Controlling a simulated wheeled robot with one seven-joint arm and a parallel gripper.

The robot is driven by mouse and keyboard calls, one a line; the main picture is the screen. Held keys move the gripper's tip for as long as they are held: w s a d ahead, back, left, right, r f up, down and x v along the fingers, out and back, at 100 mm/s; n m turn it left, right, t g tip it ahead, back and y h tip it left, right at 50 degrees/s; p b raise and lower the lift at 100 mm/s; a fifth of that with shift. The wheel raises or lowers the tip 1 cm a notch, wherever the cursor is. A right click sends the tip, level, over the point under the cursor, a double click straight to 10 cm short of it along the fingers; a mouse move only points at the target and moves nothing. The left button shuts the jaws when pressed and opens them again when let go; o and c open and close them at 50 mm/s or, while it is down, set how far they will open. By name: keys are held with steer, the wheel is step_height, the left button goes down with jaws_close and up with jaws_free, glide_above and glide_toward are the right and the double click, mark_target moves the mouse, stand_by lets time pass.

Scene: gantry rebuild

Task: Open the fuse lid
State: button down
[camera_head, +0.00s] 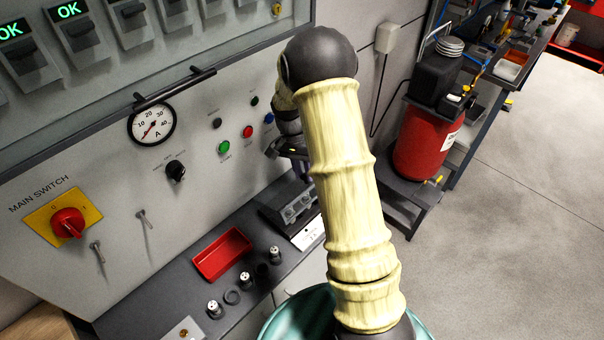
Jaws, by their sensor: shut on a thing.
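A dark fuse box (285,208) stands on the grey ledge, with round fittings showing in its front part. My gripper (288,154) is above and behind the box, close to the panel, and my pale arm covers part of it. A small greyish-purple piece (301,168) shows just below the fingers and looks like part of the fuse lid. The gripper appears shut on this piece. My arm hides the lid's right side and hinge, so its exact angle cannot be told.
A red tray (221,254) and several small metal fuses (246,280) sit on the ledge (172,285) left of the box. The panel above has buttons, a gauge (152,124), a black bar handle (174,89) and a red main switch (68,223). A red cylinder (424,143) stands right.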

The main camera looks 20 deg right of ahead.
mark_target(294, 179)
steer(key=shift+w+a+r, duration=0.25)
steer(key=shift+w+a, duration=0.1)
steer(key=shift+w, duration=0.2)
steer(key=shift+w+a+r, duration=0.25)
steer(key=shift+w+a, duration=0.1)
steer(key=shift+w, duration=0.2)
steer(key=shift+w+a, duration=0.15)
steer(key=shift+w, duration=0.25)
steer(key=shift+f, duration=0.1)
steer(key=c, duration=1.6)
jaws_free()
steer(key=o, duration=0.4)
steer(key=shift+w+a+f, duration=0.1)
steer(key=shift+p, duration=0.3)
